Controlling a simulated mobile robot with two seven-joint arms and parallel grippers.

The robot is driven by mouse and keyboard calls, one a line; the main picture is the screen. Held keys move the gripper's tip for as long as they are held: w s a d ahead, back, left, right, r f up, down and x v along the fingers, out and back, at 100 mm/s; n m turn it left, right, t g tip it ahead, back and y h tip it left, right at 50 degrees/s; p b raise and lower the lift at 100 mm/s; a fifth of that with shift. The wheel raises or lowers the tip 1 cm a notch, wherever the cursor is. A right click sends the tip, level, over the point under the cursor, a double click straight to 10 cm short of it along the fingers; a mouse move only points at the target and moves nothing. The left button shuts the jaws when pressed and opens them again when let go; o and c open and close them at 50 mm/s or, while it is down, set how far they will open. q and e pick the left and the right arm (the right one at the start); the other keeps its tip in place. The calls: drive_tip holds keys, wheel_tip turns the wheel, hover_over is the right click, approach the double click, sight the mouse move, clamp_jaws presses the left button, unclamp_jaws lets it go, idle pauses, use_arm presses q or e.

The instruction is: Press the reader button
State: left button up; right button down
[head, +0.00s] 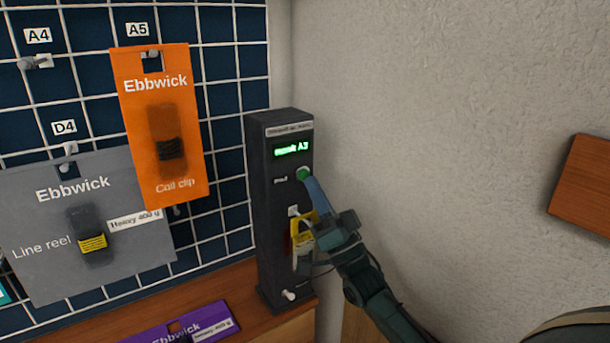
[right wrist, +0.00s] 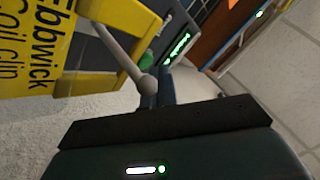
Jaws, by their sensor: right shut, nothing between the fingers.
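The reader (head: 265,210) is a dark upright post at the end of the wooden ledge. Its lit green display (head: 292,149) seems to end in "A3"; it also shows in the right wrist view (right wrist: 178,48). The round green reader button (head: 303,174) sits below the display and shows partly in the right wrist view (right wrist: 147,58). My right gripper (head: 311,187) is shut and empty, its blue fingertips at the button's lower edge; whether they touch cannot be told. My left gripper is not in view.
A yellow Coil clip card (right wrist: 40,45) hangs at the reader's front, close to my right gripper, beside a ball-ended peg (right wrist: 147,84). Orange (head: 160,125) and grey (head: 85,225) cards hang on the blue grid wall. A purple card (head: 185,325) lies on the ledge (head: 235,285).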

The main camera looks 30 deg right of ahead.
use_arm(q)
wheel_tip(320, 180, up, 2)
drive_tip(key=shift+p, duration=0.95)
use_arm(e)
drive_tip(key=s, duration=0.5)
drive_tip(key=shift+d+r, duration=0.1)
drive_tip(key=shift+d, duration=0.15)
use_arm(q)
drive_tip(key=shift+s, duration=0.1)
use_arm(e)
drive_tip(key=shift+s, duration=0.1)
